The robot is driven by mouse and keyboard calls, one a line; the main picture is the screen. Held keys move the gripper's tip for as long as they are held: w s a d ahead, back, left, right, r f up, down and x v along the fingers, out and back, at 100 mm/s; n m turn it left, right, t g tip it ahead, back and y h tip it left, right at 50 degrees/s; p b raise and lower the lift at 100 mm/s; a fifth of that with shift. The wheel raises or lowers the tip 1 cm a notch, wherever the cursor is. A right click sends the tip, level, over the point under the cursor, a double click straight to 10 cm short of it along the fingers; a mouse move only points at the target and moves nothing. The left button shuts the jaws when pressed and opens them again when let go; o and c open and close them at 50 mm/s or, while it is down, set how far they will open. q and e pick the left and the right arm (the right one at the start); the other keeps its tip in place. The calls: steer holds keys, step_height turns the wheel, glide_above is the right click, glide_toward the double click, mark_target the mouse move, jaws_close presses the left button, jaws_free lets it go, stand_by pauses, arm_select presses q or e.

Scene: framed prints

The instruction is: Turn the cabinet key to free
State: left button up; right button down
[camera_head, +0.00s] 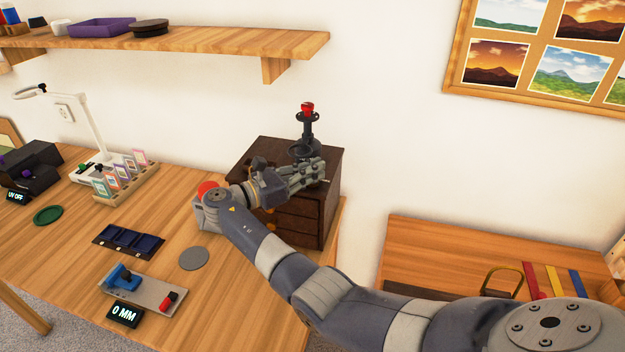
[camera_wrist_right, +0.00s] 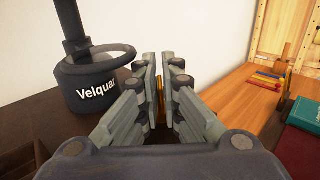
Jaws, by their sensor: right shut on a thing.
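The dark wooden cabinet (camera_head: 300,222) with several drawers stands at the back right of the desk. My right gripper (camera_head: 320,168) reaches across its upper part in the head view. In the right wrist view its fingers (camera_wrist_right: 160,70) are close together, shut on a small brass-coloured piece, which looks like the cabinet key (camera_wrist_right: 161,98). Most of that piece is hidden between the fingers, so its turn angle and lock cannot be made out. My left gripper is not in view.
A black stand (camera_head: 308,130) with a red top sits on the cabinet close to the right gripper; its base reads "Velquar" in the wrist view (camera_wrist_right: 97,92). A lower wooden table (camera_head: 440,245) lies right. A shelf (camera_head: 220,42) hangs above.

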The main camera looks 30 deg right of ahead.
steer(key=shift+m+g+b, duration=0.4)
steer(key=shift+g+b, duration=0.1)
steer(key=shift+g, duration=0.1)
steer(key=c, duration=1.8)
jaws_free()
steer(key=shift+w+a, duration=0.2)
steer(key=shift+a, duration=1.7)
steer(key=shift+w+a, duration=0.15)
steer(key=shift+a, duration=1.7)
